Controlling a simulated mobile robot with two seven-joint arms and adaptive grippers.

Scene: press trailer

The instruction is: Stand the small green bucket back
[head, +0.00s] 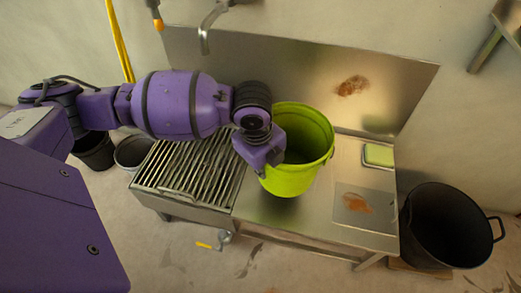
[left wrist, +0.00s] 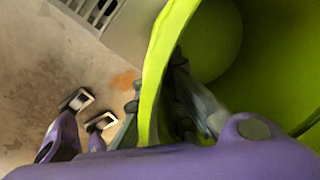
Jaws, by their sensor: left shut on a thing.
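The small green bucket (head: 290,180) is at the middle of the steel bench in the head view, mouth up, at most slightly tilted. I cannot tell whether its base touches the bench top. My left gripper (head: 265,155) reaches it from the left and is shut on its wall at the rim. In the left wrist view the green wall (left wrist: 158,70) runs between the gripper's fingers (left wrist: 160,100), with the bucket's inside to the right. The fingertips are hidden in the head view.
The steel bench (head: 270,215) has a slatted grate (head: 190,175) on its left. A green sponge (head: 378,154) and a rust-stained plate (head: 380,205) are on its right. A black bucket (head: 440,235) stands right of the bench. Dark (head: 95,152) and grey (head: 132,152) buckets stand left. A tap (head: 204,35) hangs above.

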